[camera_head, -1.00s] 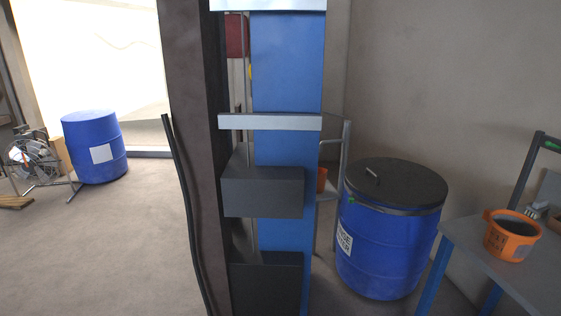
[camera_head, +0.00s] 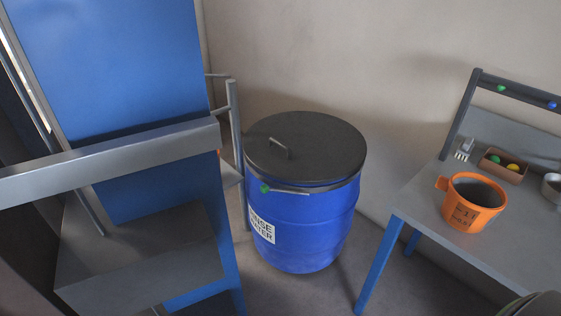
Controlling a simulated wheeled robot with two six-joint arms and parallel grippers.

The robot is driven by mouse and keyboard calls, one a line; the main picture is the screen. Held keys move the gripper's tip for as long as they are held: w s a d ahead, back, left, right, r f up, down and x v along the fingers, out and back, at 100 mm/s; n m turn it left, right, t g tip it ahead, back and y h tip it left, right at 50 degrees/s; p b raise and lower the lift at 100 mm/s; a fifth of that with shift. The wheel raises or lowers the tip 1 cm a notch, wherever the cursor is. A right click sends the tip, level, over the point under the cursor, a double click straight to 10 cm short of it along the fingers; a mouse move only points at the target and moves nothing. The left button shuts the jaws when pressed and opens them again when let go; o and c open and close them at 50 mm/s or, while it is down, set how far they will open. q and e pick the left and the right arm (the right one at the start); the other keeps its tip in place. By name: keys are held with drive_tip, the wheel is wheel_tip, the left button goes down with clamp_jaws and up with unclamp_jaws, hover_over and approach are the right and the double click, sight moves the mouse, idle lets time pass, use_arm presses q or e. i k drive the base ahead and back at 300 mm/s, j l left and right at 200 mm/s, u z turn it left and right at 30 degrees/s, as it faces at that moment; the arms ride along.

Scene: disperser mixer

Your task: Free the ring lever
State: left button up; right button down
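A blue drum (camera_head: 312,232) with a dark lid (camera_head: 318,142) stands on the floor against the wall, in the middle of the head view. A label reading "rinse water" is on its left front. A metal clamp ring (camera_head: 340,186) runs around the drum's top below the lid. The ring lever (camera_head: 290,191) is a thin silver bar lying along the ring at the front, with a green end at its left. The lid has a small bar handle on top. Neither of my grippers is in view.
A blue-and-grey machine frame (camera_head: 120,150) fills the left, close to the drum. On the right, a grey table (camera_head: 420,218) with blue legs holds an orange cup (camera_head: 470,202) and a small box (camera_head: 503,166). A dark object cuts the bottom right corner. Little floor is free between drum and table.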

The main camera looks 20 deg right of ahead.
sight(265, 188)
drive_tip(key=i+j+z, duration=0.15)
drive_tip(key=i, duration=1.25)
